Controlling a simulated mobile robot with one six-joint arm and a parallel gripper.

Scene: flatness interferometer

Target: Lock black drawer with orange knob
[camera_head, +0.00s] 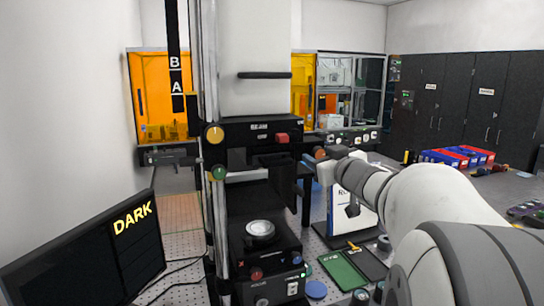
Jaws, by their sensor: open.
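A tall instrument stands in the middle of the view. A black drawer-like block (283,178) juts from its front, below a black panel marked BEAM. A small orange knob (320,154) sits at the right of this block. The end of my arm with my gripper (333,167) is just right of and very close to this knob; I cannot tell whether they touch. The gripper is open; its fingers are small and hard to make out. A larger yellow-orange knob (214,134) with a pale mark is on the left column, well away from my gripper.
A green knob (219,173) is under the yellow-orange one. A red switch (282,138) is on the panel. A round metal piece (260,229) sits on the lower stage. A monitor (88,252) reads DARK.

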